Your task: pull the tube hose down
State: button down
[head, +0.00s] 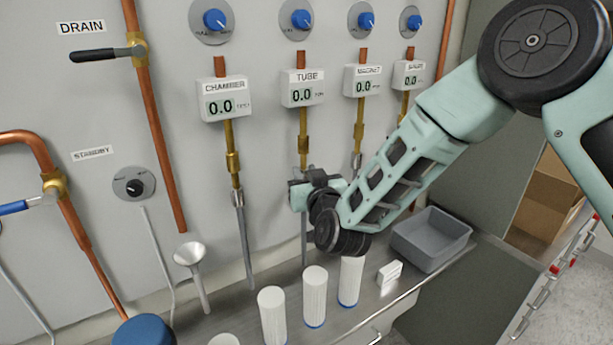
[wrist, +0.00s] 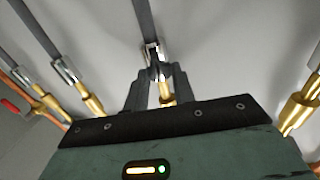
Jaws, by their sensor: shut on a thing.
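The tube hose (head: 304,247) is a grey line hanging below the TUBE gauge (head: 302,88) and its brass pipe (head: 303,128). My gripper (head: 301,180) is at the hose's top end, just under the brass, and hides part of the joint. In the wrist view my gripper's fingers (wrist: 156,72) are shut on the metal end of the tube hose (wrist: 145,20). A brass fitting (wrist: 167,97) shows between the fingers, in line with the hose. I cannot tell whether hose and brass are still joined.
The chamber hose (head: 244,240) hangs to the left and the magnet pipe (head: 359,130) is close on the right.

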jog(key=shift+s+f, duration=0.1)
jog(key=shift+f, duration=0.25)
jog(key=c, duration=1.2)
grip_release()
jog(key=shift+o, duration=0.2)
jog(key=shift+r, duration=0.1)
jog(key=b+v, duration=0.5)
jog(key=v, duration=1.2)
jog(key=shift+s+r+b, duration=0.15)
jog(key=shift+s+b, duration=0.05)
jog(key=shift+b, duration=0.2)
